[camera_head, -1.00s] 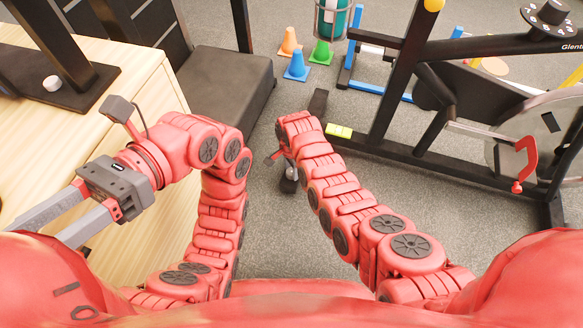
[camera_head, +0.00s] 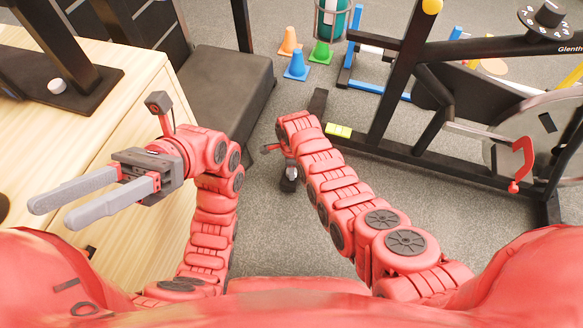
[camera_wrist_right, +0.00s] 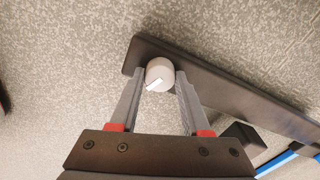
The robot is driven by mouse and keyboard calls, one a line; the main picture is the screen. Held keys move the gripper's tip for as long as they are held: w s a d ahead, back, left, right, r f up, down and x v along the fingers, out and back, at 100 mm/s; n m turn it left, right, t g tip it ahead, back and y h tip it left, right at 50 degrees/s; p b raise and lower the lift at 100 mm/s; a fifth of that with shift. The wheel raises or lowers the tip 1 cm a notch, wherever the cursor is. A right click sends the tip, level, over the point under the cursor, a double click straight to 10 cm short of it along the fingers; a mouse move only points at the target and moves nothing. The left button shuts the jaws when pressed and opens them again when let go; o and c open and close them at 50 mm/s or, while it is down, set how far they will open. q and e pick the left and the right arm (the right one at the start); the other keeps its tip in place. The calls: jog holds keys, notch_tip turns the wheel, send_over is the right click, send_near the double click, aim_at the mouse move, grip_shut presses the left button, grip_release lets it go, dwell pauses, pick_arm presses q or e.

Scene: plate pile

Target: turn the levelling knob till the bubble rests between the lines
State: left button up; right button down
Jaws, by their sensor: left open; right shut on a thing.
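The levelling knob (camera_wrist_right: 159,70), a pale round knob with a white mark, sits at the end of a dark foot bar (camera_wrist_right: 205,88) in the right wrist view. My right gripper (camera_wrist_right: 161,82) is shut on it, with one finger on each side. In the head view the right arm hides the knob, and only part of the right gripper (camera_head: 289,178) shows below the forearm. A yellow-green level (camera_head: 338,130) lies on the foot bar; its bubble and lines are too small to make out. My left gripper (camera_head: 54,213) is open and empty over the wooden surface.
The exercise bike frame (camera_head: 400,80) stands right of my right arm. A black bench (camera_head: 225,85) and several cones (camera_head: 297,66) are further back. The wooden cabinet (camera_head: 150,70) carries a black plate with a small white knob (camera_head: 57,86).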

jog(key=shift+s, duration=0.1)
jog(key=shift+c, duration=1.8)
grip_release()
